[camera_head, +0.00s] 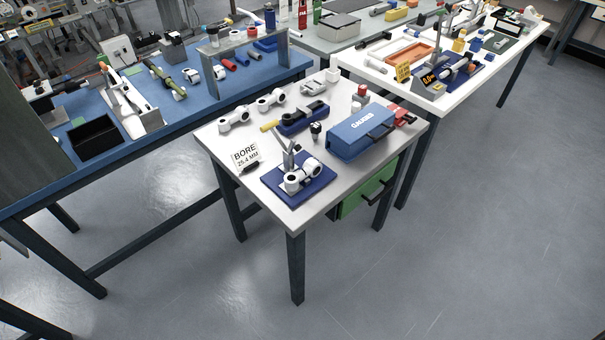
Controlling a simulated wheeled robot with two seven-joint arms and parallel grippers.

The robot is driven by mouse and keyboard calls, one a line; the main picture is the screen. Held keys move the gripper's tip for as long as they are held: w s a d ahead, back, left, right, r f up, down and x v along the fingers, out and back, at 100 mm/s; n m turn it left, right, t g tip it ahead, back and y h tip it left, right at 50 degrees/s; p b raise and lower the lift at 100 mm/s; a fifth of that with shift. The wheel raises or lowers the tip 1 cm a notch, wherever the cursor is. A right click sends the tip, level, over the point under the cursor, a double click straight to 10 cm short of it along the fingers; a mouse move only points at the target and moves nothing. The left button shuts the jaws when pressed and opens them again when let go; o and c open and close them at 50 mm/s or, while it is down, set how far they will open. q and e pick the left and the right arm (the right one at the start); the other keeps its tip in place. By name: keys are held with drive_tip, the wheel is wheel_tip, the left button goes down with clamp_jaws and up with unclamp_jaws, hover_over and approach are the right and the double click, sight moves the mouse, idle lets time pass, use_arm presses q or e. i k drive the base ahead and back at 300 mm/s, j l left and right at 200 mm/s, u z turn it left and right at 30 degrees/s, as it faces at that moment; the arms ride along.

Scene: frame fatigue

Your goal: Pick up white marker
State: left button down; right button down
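I cannot make out a white marker for certain. A small slim white object (376,66) lies near the left edge of the white table (437,96) at the upper right, too small to identify. A short dark marker-like object (250,168) lies at the foot of the white card reading "BORE 25.4 MM" (245,153) on the near table (222,141). Neither of my grippers shows in this view.
The near table holds a blue case (361,138), a blue pad (295,197) with a white part, and several white rods. A blue workbench (190,112) stands at the left. Grey floor (480,230) is open at right and in front.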

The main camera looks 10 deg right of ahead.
sight(334, 59)
drive_tip(key=i+l, duration=0.1)
drive_tip(key=l, duration=0.2)
drive_tip(key=i+l, duration=0.1)
drive_tip(key=l, duration=0.25)
drive_tip(key=i+l+u, duration=0.2)
drive_tip(key=l+u, duration=0.15)
drive_tip(key=l, duration=0.5)
drive_tip(key=i+l+u, duration=0.1)
drive_tip(key=l+u, duration=0.25)
drive_tip(key=l, duration=0.55)
drive_tip(key=l+u, duration=0.35)
drive_tip(key=l, duration=0.55)
